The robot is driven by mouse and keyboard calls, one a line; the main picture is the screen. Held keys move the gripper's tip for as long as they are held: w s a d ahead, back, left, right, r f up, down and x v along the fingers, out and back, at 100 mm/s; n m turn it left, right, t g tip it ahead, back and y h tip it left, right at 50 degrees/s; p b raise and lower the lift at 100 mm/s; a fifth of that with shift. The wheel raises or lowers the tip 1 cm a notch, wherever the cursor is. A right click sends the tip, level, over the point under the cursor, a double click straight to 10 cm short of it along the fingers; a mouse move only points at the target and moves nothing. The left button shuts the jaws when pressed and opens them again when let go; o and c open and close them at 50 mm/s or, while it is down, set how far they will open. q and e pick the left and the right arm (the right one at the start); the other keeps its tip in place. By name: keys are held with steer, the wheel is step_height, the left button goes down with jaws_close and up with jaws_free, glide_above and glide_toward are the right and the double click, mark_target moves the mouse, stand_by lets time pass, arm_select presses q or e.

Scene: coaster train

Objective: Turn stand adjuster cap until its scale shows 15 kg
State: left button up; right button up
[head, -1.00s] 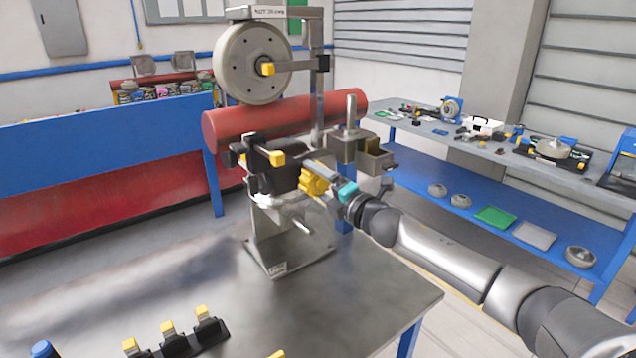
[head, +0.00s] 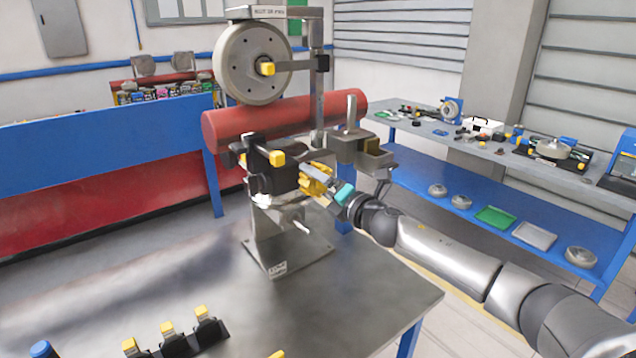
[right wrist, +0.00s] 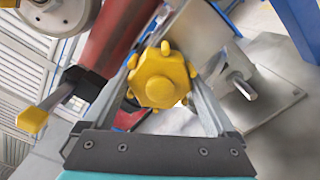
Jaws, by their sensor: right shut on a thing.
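The yellow lobed adjuster cap (head: 316,186) sits on the right side of the stand's dark clamp body (head: 273,173). My right gripper (head: 322,180) reaches in from the right and is shut on the cap. In the right wrist view the cap (right wrist: 158,76) lies between the two grey fingers, its round hub facing the camera. The metal stand (head: 275,245) is upright on the steel table. I cannot read any scale or kg mark in either view. My left gripper is not in view.
A grey wheel (head: 252,64) hangs above a red cylinder (head: 285,120) behind the stand. Yellow-topped black clips (head: 207,325) stand at the front left of the table (head: 360,295). A shelf (head: 480,215) is at right.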

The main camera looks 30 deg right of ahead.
steer(key=o, duration=1)
steer(key=shift+s+d+b, duration=0.2)
steer(key=shift+s+b, duration=0.1)
steer(key=shift+s, duration=2.25)
steer(key=shift+s+d+b, duration=0.15)
steer(key=shift+s+b, duration=0.1)
steer(key=shift+s, duration=2.25)
steer(key=shift+s+d+b, duration=0.2)
steer(key=shift+s+b, duration=0.1)
steer(key=shift+s, duration=2.25)
steer(key=shift+f, duration=0.1)
